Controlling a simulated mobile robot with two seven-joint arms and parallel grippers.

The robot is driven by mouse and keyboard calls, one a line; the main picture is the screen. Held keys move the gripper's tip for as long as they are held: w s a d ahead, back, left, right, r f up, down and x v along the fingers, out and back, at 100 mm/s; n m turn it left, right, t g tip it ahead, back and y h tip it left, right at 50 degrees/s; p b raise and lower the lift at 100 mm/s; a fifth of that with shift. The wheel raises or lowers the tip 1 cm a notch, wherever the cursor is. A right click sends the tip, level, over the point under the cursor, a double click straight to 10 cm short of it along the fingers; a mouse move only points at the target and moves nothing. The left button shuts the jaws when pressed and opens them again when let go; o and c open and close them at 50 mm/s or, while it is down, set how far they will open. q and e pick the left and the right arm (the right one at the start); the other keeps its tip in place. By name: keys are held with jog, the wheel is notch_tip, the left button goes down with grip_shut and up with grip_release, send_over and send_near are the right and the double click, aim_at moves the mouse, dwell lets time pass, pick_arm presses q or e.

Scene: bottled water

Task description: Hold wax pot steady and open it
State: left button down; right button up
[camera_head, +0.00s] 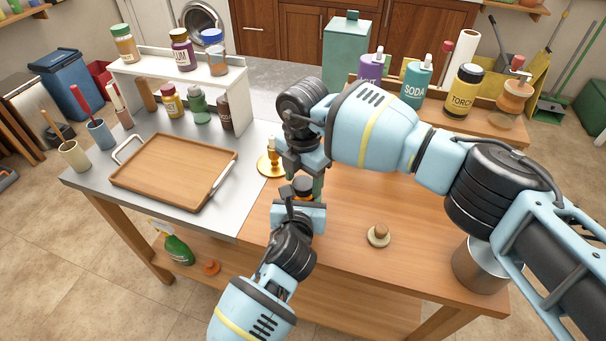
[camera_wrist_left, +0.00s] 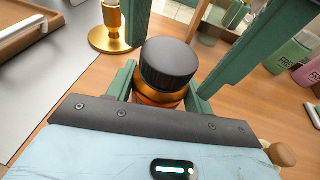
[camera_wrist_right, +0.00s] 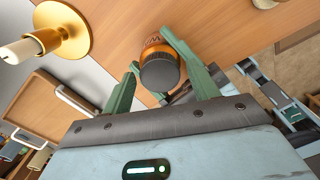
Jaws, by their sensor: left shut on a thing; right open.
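The wax pot, an amber jar with a black ribbed lid (camera_wrist_left: 168,64), stands upright above the wooden tabletop in the left wrist view. My left gripper (camera_wrist_left: 160,96) is shut around its amber body, one finger on each side. My right gripper (camera_wrist_right: 150,50) is open, with its green fingers apart on either side of the black lid (camera_wrist_right: 160,71) in the right wrist view. In the head view the pot (camera_head: 303,184) is mostly hidden between the two grippers. I cannot tell whether the pot's base touches the table.
A brass candlestick (camera_head: 271,165) stands close to the left of the pot. A wooden tray (camera_head: 175,172) lies on the grey worktop. Several bottles, including a yellow one (camera_head: 464,92), stand at the back right. A small round wooden-knobbed thing (camera_head: 378,236) lies front right, with clear tabletop around it.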

jog(key=c, duration=1)
jog(key=n, duration=1.1)
jog(key=shift+r, duration=0.1)
jog(key=n, duration=0.4)
jog(key=shift+n, duration=0.4)
jog(key=n, duration=2.1)
jog(key=shift+n, duration=0.3)
jog(key=n, duration=0.6)
jog(key=shift+r, duration=0.4)
jog(key=shift+r, duration=0.75)
